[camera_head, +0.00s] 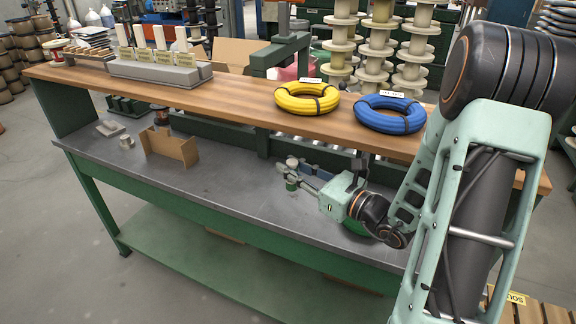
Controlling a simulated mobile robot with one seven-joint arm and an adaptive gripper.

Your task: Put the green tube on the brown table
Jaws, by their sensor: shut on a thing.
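The brown table (225,98) is the long wooden top above and behind the grey bench. A yellow coil (307,98) and a blue coil (390,114) lie on its right half.
The grey bench (230,185) carries a cardboard holder (170,147) and small metal parts at left. A grey rack with white cylinders (160,72) stands on the brown table. Bare wood lies between it and the yellow coil.

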